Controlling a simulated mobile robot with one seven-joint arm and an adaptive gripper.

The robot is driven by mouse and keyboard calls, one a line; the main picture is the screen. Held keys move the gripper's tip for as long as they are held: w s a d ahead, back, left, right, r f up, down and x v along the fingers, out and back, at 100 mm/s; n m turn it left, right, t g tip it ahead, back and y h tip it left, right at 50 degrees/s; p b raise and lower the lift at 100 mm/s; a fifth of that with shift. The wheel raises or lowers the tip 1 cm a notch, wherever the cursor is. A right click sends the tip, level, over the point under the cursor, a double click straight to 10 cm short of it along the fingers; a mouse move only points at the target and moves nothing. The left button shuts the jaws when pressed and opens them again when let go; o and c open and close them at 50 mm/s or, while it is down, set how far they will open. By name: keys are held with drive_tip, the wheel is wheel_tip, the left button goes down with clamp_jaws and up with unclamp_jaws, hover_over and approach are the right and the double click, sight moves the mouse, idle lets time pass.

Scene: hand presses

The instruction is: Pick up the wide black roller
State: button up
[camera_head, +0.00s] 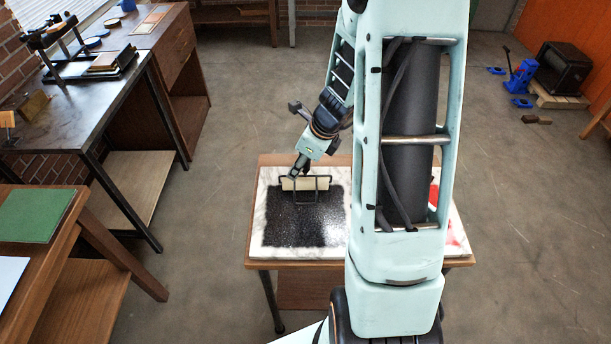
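A wide roller with a dark wire frame (324,190) and a pale, cream-coloured part behind it lies at the back edge of a black ink patch (302,221). The patch is on a white marbled slab (264,198) on a small wooden table. My gripper (297,174) reaches down at the left part of the roller, at or just above it. The fingers are small and dark here, so I cannot tell whether they are open or shut, or whether they touch the roller. My upper arm hides much of the slab's right side.
A red ink patch (450,226) shows right of my arm. At left stand a bench with a black press (95,62) and a nearer wooden table with a green sheet (36,214). A dark box on a pallet (561,98) stands far right. The floor between is mostly clear.

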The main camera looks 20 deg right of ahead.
drive_tip(key=shift+c, duration=0.2)
clamp_jaws()
drive_tip(key=shift+r, duration=0.1)
